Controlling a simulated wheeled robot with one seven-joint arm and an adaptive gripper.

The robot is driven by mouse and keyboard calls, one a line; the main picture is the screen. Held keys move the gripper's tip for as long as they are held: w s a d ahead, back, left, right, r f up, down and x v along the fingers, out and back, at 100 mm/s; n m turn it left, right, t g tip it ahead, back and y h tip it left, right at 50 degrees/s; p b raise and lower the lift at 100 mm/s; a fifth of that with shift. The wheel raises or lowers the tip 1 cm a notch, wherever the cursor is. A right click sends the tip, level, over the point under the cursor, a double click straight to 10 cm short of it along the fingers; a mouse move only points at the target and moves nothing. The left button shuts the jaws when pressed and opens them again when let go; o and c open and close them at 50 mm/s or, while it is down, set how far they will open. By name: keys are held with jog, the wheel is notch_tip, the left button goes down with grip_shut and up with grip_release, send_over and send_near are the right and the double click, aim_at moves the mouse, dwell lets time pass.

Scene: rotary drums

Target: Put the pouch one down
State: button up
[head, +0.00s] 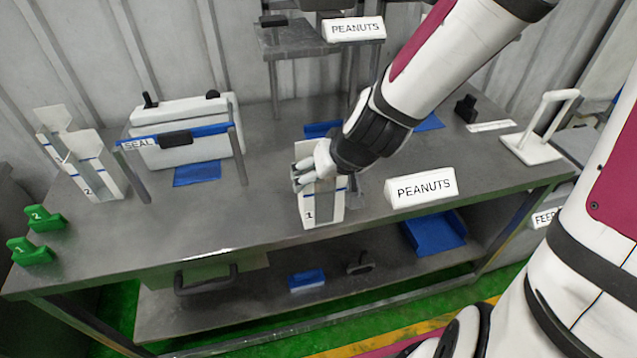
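Pouch one (323,208) is a white, box-like pouch with a blue line and the number 1. It is upright at the middle of the grey table. My gripper (312,178) reaches in from the upper right, and its white fingers close around the pouch's upper part. The fingers hide some of the pouch. I cannot tell whether its base touches the tabletop or hangs just above it. Pouch two (92,178), with a number 2, stands open at the table's left.
The sealer (180,135) with a SEAL sign stands left of my gripper. A PEANUTS sign (421,188) is close on the right. Green numbered clips (35,250) are at the left edge. A white handled stand (533,145) is at the right. The front left tabletop is clear.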

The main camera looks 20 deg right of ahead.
jog(key=w+b, duration=0.1)
jog(key=w+a+b, duration=0.1)
jog(key=w, duration=0.1)
jog(key=shift+w+a+f, duration=0.1)
jog(key=shift+w+f, duration=0.05)
jog(key=shift+w, duration=0.1)
jog(key=w+a+p, duration=0.1)
jog(key=w, duration=0.3)
jog(key=w+a+p, duration=0.1)
jog(key=w, duration=0.3)
jog(key=w+a+f+p, duration=0.1)
jog(key=w+p, duration=0.1)
jog(key=w, duration=0.2)
jog(key=shift+a+f, duration=0.1)
jog(key=shift+s+f, duration=0.1)
jog(key=shift+f, duration=1.85)
jog(key=o, duration=2)
jog(key=shift+c, duration=0.2)
